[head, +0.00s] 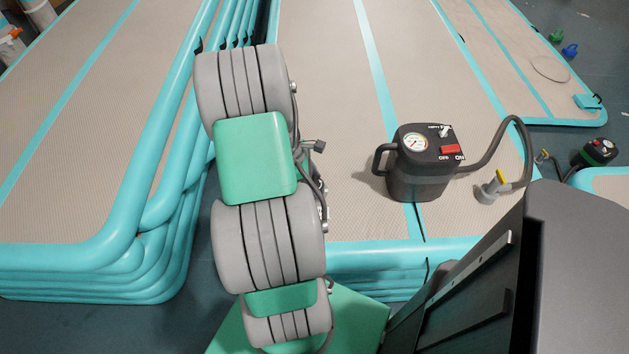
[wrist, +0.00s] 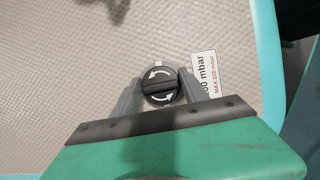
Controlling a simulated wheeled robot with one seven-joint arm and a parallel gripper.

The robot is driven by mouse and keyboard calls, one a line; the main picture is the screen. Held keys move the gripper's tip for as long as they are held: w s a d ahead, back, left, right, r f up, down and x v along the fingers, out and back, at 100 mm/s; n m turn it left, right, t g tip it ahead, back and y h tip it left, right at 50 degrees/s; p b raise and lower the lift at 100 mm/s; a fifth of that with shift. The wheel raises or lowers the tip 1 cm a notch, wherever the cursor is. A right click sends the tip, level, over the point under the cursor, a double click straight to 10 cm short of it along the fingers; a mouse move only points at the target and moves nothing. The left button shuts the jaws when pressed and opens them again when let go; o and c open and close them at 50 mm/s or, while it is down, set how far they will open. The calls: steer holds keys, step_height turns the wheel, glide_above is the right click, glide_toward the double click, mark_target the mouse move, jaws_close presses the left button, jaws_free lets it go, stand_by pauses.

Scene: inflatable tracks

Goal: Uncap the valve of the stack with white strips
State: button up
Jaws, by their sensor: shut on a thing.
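In the wrist view, a round black valve cap (wrist: 160,76) with white curved arrows sits at a beige textured surface. The two grey fingers of my gripper (wrist: 158,90) stand on either side of the cap and are shut on it. I cannot tell whether the cap is still seated in the valve. In the head view my arm hides the gripper and the cap. A left stack (head: 130,255) and a middle stack (head: 350,255) show there, both beige with teal edges. Their strips look teal, paler at the far end of the middle one; I see no clearly white strips.
A black pump (head: 421,170) with a gauge and red switch stands on the middle stack, its hose (head: 522,140) curving right. A second pump (head: 598,152) is at the far right. A white label (wrist: 206,72) reading "MAX 200 mbar" lies right of the cap.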

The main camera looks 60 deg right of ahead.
steer(key=n+t+h+p, duration=0.1)
steer(key=n+p, duration=0.2)
steer(key=shift+r+n, duration=0.15)
steer(key=shift+n, duration=0.85)
steer(key=shift+p, duration=0.3)
steer(key=shift+s+n+t+h+p, duration=0.1)
steer(key=shift+n+t+h+p, duration=0.25)
steer(key=shift+n+p, duration=0.35)
steer(key=n+t+p, duration=0.1)
steer(key=n, duration=0.2)
steer(key=shift+n+t+h, duration=0.25)
steer(key=shift+n, duration=0.15)
